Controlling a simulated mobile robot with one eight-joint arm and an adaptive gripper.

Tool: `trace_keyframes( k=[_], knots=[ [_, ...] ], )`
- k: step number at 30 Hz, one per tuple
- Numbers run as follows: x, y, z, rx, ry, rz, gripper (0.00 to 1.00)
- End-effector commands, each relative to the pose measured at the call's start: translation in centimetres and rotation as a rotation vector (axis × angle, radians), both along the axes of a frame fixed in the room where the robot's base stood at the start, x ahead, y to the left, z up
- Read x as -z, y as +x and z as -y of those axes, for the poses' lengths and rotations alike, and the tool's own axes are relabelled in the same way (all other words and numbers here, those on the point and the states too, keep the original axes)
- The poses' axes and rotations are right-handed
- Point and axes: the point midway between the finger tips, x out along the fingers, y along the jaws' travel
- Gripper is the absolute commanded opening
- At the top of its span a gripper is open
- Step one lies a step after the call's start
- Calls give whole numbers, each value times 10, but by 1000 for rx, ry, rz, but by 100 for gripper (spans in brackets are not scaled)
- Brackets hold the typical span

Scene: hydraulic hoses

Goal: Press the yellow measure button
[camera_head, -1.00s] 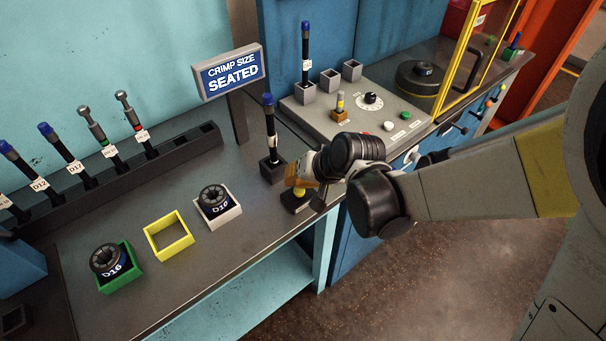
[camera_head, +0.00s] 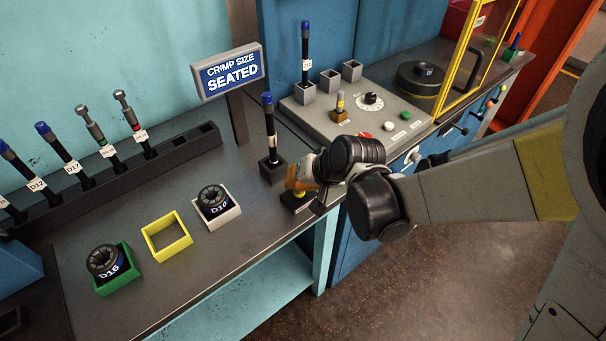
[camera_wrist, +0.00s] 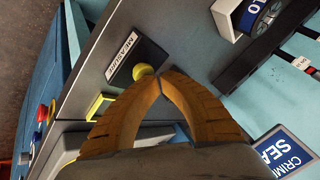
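The yellow measure button (camera_wrist: 143,71) is a small round knob on a black base (camera_wrist: 128,72) beside a white "MEASURE" label (camera_wrist: 124,56). In the head view the black base (camera_head: 293,203) sits near the bench's front edge, and the button is mostly hidden by my gripper. My gripper (camera_wrist: 161,73) has its two orange fingers together at the tips, with nothing seen between them. The tips overlap the button's edge in the wrist view. I cannot tell whether they touch it. In the head view my gripper (camera_head: 297,187) points down over the base.
A sign (camera_head: 231,73) reads "CRIMP SIZE SEATED". A black post holder (camera_head: 271,170) with a blue-topped tool stands just behind my gripper. A white tray (camera_head: 218,216) with the D10 die is to the left, then an empty yellow tray (camera_head: 167,236) and a green tray (camera_head: 119,278).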

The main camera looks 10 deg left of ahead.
Motion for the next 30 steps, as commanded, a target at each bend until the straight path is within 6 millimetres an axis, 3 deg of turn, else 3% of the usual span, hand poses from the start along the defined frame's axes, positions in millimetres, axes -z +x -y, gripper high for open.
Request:
trace_keyframes(
  k=[17,30],
  knots=[
    [3,0,0,0,0,-1,0],
    [-15,0,0,0,0,0,0]
  ],
)
